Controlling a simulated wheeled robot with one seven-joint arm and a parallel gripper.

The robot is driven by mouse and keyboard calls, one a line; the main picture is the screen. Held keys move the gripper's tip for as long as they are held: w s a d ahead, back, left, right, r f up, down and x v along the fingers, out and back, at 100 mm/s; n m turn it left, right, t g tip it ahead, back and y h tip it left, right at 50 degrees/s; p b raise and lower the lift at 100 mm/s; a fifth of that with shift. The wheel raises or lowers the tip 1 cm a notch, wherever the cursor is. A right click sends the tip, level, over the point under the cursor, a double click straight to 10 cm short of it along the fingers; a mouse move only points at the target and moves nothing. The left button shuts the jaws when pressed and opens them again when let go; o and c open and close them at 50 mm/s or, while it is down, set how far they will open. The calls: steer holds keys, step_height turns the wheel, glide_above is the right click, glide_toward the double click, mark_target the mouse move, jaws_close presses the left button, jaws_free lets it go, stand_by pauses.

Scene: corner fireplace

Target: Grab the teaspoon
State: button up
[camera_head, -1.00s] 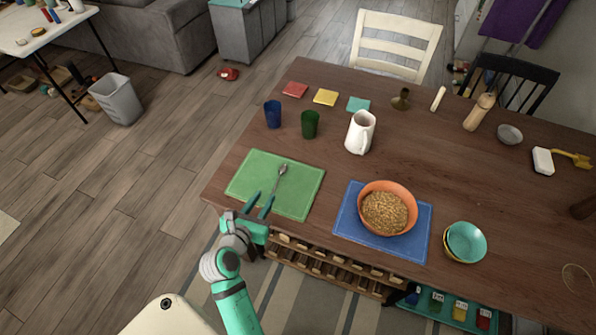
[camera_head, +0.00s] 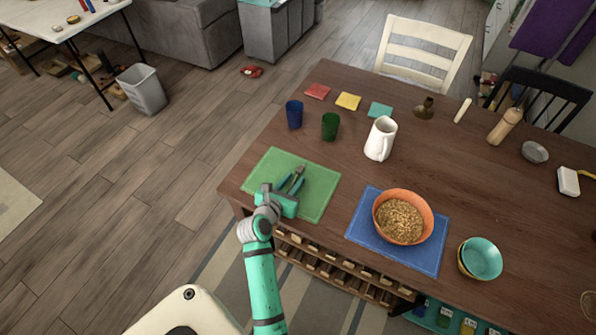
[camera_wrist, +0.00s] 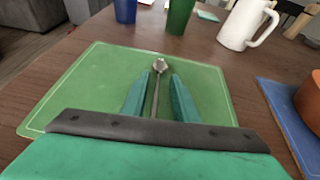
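The metal teaspoon (camera_wrist: 157,72) lies on the green placemat (camera_wrist: 75,88) near the table's front left corner. In the wrist view its bowl points away from me and its handle runs back between my fingers. My gripper (camera_wrist: 160,80) is open, with one teal finger on each side of the spoon and gaps showing between. In the head view my gripper (camera_head: 291,180) is over the placemat (camera_head: 318,196) and hides much of the spoon. I cannot tell whether the fingertips touch the mat.
Blue (camera_head: 294,114) and green (camera_head: 330,126) cups and a white pitcher (camera_head: 380,139) stand beyond the placemat. An orange bowl of cereal (camera_head: 402,217) sits on a blue placemat (camera_head: 366,224) to the right. A stack of bowls (camera_head: 481,259) is farther right.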

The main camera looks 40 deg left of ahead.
steer(key=shift+a, duration=0.1)
steer(key=shift+c, duration=0.4)
steer(key=shift+f, duration=0.1)
jaws_close()
steer(key=shift+w, duration=0.15)
